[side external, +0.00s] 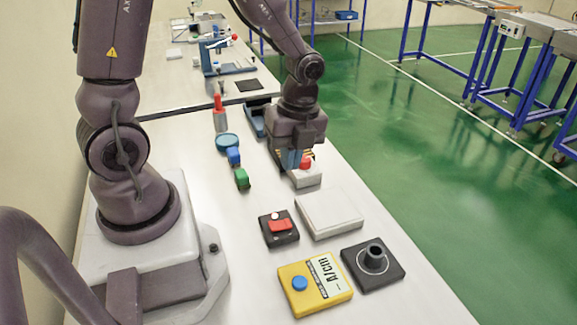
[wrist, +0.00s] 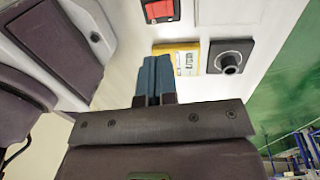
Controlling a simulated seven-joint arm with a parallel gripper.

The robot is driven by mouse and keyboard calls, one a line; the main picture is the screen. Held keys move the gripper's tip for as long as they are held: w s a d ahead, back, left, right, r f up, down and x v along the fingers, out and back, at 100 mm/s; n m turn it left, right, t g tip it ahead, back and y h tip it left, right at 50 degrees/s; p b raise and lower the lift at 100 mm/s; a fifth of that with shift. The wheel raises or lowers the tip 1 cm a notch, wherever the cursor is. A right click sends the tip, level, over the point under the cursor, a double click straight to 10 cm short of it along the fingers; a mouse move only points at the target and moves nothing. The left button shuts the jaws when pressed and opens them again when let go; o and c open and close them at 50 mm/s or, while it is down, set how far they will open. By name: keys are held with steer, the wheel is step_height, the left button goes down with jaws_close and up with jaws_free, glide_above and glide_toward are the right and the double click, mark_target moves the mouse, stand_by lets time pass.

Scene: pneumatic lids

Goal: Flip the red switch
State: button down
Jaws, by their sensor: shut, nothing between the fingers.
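The red switch (side external: 280,226) is a red rocker on a small black box with a white round spot beside it, on the white table. In the wrist view the switch (wrist: 159,9) is at the top edge, partly cut off. My gripper (side external: 291,166) has blue fingers pointing down.
A white flat box (side external: 330,214) lies right of the switch box. A yellow meter with a blue button (side external: 322,272) and a black box with a knob (side external: 385,268) are in front. Blue (side external: 234,156) and green (side external: 242,178) blocks stand left of my gripper.

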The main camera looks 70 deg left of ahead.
mark_target(274, 223)
steer(key=shift+s, duration=0.65)
steer(key=f, duration=0.4)
steer(key=s+f, duration=0.1)
steer(key=f, duration=0.4)
steer(key=s+f, duration=0.1)
steer(key=f, duration=0.3)
steer(key=shift+f, duration=0.4)
steer(key=shift+s+f, duration=0.1)
steer(key=shift+f, duration=0.15)
